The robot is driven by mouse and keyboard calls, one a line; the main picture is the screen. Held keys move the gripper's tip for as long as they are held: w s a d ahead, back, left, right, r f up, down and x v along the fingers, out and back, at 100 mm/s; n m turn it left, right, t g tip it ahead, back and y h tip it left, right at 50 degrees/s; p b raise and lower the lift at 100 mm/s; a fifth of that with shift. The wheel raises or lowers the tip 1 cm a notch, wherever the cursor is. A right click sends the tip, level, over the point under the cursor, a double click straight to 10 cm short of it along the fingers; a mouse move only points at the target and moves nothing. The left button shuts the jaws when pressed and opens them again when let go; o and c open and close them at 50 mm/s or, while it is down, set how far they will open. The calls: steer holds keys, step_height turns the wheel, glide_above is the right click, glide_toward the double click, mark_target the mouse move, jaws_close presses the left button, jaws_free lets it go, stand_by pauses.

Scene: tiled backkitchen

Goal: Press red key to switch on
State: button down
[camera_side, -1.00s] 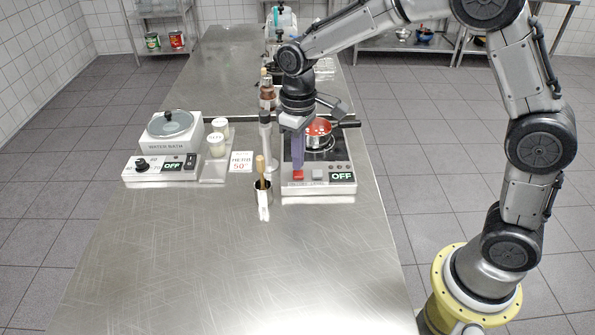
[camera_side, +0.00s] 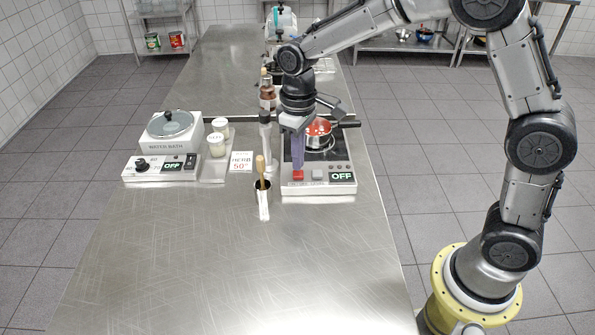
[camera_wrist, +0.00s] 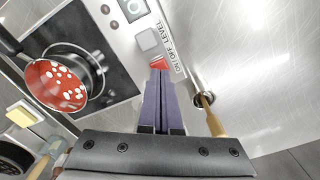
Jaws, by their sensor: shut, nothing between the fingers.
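The red key (camera_side: 298,175) is on the front panel of the induction hob (camera_side: 318,188), left of a grey key (camera_side: 317,174) and the display (camera_side: 342,176), which reads OFF. In the wrist view the red key (camera_wrist: 158,63) lies right at the tips of my fingers. My gripper (camera_side: 298,166) is shut and empty, pointing down with its purple fingers just above or touching the red key. I cannot tell whether they touch. The fingers also show in the wrist view (camera_wrist: 160,76). A red pan (camera_side: 318,128) with pale pieces in it sits on the hob.
A pot with a wooden-handled tool (camera_side: 262,190) stands just left of the hob. A water bath (camera_side: 165,165), also reading OFF, jars (camera_side: 217,145) and a HERB 50° card (camera_side: 241,161) are further left. The front of the steel table (camera_side: 230,265) is clear.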

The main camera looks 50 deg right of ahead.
mark_target(298, 173)
steer(key=shift+f, duration=1)
steer(key=shift+r, duration=3.55)
